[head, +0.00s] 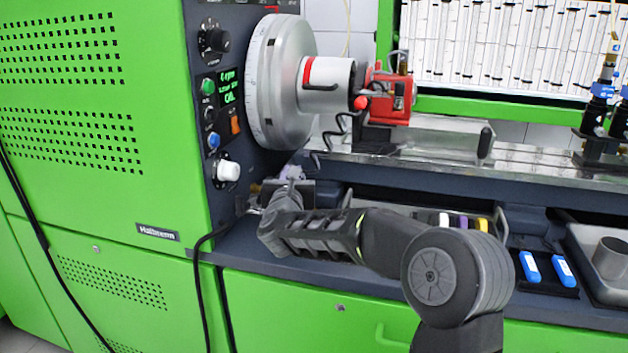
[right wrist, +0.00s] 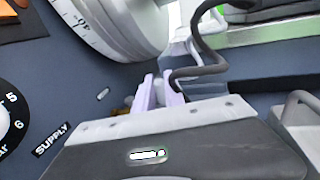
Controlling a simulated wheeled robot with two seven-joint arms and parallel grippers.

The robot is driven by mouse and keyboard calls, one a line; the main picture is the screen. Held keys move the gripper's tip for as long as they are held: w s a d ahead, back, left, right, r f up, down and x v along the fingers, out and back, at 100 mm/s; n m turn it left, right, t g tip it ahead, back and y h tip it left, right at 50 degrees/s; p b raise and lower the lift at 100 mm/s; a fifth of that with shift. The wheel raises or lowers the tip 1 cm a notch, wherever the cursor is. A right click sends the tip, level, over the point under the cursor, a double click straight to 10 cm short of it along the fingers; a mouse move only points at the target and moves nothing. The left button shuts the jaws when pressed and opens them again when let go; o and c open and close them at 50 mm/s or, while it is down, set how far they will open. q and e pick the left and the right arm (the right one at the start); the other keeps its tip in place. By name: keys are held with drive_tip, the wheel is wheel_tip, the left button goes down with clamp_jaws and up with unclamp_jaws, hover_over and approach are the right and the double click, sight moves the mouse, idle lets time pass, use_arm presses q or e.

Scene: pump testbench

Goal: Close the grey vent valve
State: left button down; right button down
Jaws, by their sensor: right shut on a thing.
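My right gripper (head: 290,174) reaches in from the right to the dark panel below the big silver wheel. In the right wrist view its pale lilac fingers (right wrist: 158,93) are shut on the grey vent valve, whose handle is mostly hidden between and behind them. A small brass-coloured part (right wrist: 130,101) shows just left of the fingers and seems to belong to the valve. The angle of the handle cannot be told. My left gripper is not in view.
The silver wheel (head: 282,82) overhangs the gripper closely. A dark cable (right wrist: 205,48) hangs beside the fingers. A gauge (right wrist: 12,122) and a SUPPLY label (right wrist: 52,140) are on the panel at left.

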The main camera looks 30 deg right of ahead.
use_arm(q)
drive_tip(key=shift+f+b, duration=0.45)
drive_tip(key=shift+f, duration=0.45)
use_arm(e)
drive_tip(key=shift+s+a+r+m+g+h, duration=0.15)
drive_tip(key=shift+a+m+g+h, duration=0.2)
drive_tip(key=shift+m+g+h, duration=0.2)
drive_tip(key=shift+s+a+f+m+g+h, duration=0.1)
drive_tip(key=shift+a+m+g+h, duration=0.3)
drive_tip(key=shift+h, duration=0.25)
drive_tip(key=shift+d, duration=0.1)
drive_tip(key=c, duration=1.4)
unclamp_jaws()
use_arm(q)
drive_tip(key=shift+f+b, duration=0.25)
drive_tip(key=shift+b, duration=0.05)
use_arm(e)
drive_tip(key=v, duration=0.8)
drive_tip(key=shift+d, duration=0.1)
